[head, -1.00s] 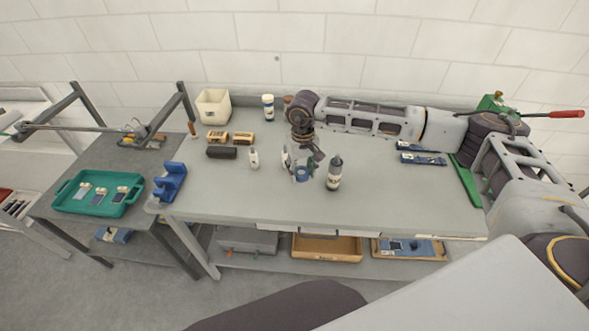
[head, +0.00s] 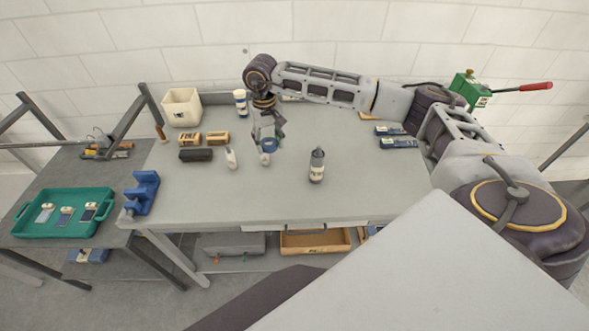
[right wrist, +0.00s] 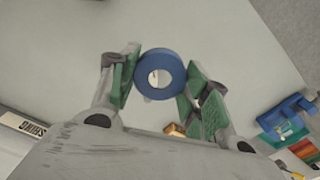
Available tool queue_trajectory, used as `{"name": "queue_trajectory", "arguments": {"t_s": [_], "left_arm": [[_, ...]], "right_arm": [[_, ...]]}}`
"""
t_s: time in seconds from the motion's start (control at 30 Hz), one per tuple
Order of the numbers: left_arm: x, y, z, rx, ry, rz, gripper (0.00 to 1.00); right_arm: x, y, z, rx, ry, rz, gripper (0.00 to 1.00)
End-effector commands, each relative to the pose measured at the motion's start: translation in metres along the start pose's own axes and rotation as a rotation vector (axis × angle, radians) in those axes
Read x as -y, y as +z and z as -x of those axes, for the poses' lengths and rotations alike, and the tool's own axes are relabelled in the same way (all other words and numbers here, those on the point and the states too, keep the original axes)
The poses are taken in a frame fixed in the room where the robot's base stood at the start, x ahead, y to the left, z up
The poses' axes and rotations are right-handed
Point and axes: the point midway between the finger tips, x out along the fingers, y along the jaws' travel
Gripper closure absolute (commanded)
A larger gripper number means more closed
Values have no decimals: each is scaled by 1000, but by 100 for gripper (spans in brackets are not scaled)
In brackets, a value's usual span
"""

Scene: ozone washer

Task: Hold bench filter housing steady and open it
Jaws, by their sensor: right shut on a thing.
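My right gripper (head: 266,138) is shut on a small round thing with a blue ring (head: 269,146) and a pale part below, over the middle of the grey bench. It looks like the filter housing, though its label is too small to read. In the right wrist view, the blue ring (right wrist: 160,74) has a pale centre and sits between the green pads of my right gripper (right wrist: 160,85). Whether its base touches the bench is unclear. My left gripper is not in view.
A dark-topped bottle (head: 316,165) stands to the right and a small white bottle (head: 231,158) to the left. A blue bracket (head: 143,192) is at the bench's left edge. A green clamp with a red handle (head: 470,90) is at the far right. The front middle is clear.

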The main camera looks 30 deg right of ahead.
Motion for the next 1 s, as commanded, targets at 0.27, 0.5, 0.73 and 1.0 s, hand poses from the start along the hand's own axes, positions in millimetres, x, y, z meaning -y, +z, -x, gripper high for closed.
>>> {"name": "queue_trajectory", "arguments": {"t_s": [0.27,0.5,0.73,1.0], "left_arm": [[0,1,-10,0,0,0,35],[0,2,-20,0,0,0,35],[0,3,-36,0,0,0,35],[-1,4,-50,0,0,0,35]], "right_arm": [[-42,-16,29,4,-2,-140,81],[-81,-20,46,13,-6,-271,81],[-100,-16,7,17,-4,-352,81],[-104,-12,-47,14,-5,-377,81]]}}
